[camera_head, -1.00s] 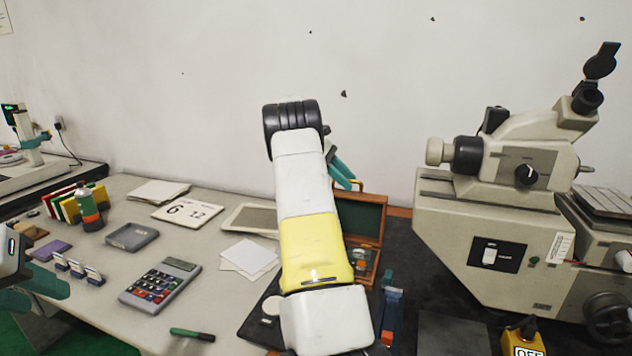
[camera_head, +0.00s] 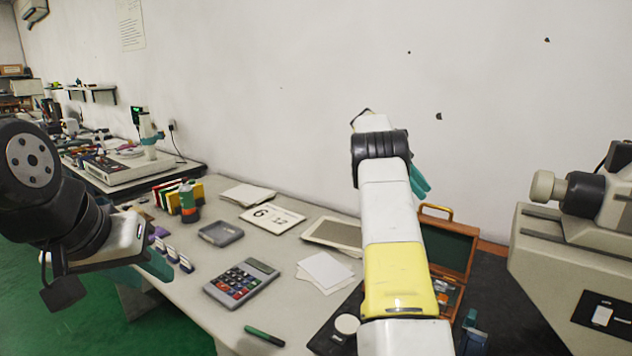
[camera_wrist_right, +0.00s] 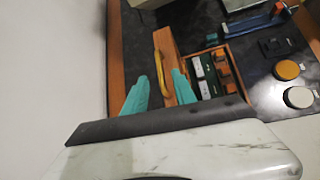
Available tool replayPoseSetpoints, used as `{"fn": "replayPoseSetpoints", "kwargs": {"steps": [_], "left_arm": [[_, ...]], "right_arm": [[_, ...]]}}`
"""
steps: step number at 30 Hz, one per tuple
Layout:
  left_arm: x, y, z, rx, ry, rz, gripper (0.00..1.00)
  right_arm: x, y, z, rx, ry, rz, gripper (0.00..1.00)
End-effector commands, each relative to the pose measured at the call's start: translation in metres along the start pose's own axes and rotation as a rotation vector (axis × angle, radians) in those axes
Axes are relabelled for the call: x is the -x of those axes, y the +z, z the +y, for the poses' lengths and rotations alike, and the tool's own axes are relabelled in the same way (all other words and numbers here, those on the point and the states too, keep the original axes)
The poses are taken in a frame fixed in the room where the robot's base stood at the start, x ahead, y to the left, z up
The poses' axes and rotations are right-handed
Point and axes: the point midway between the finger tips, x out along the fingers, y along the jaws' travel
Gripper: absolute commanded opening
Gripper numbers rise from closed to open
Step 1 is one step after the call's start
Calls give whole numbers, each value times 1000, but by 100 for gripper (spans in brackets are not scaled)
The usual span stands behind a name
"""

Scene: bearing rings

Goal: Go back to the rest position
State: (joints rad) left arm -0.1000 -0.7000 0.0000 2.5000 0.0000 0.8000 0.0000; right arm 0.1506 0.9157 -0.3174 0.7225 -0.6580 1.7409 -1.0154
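My left gripper (camera_head: 142,268) shows in the head view at the left, beyond the table's left edge. Its teal fingers look apart, with nothing between them. My right arm rises through the right of the head view, in front of the wall. One teal finger of my right gripper (camera_head: 420,183) shows there behind the arm. In the right wrist view, both teal fingers of my right gripper (camera_wrist_right: 161,77) are apart and empty. They lie across the view of an open wooden box (camera_wrist_right: 174,68), which seems to be below them.
The wooden box (camera_head: 470,246) stands open behind my right arm. A grey machine (camera_head: 548,245) stands at the right. Green floor (camera_head: 45,295) is open at the left.

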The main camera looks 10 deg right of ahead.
Motion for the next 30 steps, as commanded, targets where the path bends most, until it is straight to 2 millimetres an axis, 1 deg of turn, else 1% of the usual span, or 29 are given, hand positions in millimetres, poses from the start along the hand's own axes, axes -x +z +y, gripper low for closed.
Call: {"fn": "replayPoseSetpoints", "kwargs": {"steps": [5,8,11,14,17,20,21,23,24,26,27,29,30], "left_arm": [[0,0,0,0,0,0,36],[0,0,0,0,0,0,36],[0,0,0,0,0,0,36],[0,0,0,0,0,0,36],[0,0,0,0,0,0,36],[0,0,0,0,0,0,36],[0,0,0,0,0,0,36],[0,0,0,0,0,0,36],[0,0,0,0,0,0,36],[0,0,0,0,0,0,36],[0,0,0,0,0,0,36],[0,0,0,0,0,0,36],[0,0,0,0,0,0,36]], "right_arm": [[10,9,-6,-25,4,57,33],[24,19,-18,-62,6,143,33],[42,29,-37,-108,5,254,33],[59,38,-62,-157,-3,366,33],[76,46,-90,-203,-17,478,33],[91,53,-123,-248,-36,586,33],[97,56,-137,-266,-47,629,33],[104,61,-159,-294,-64,692,33],[109,64,-174,-312,-75,734,33],[115,68,-198,-337,-96,793,33],[119,71,-214,-355,-111,833,33],[123,74,-239,-381,-136,889,33],[124,77,-256,-398,-154,926,33]]}}
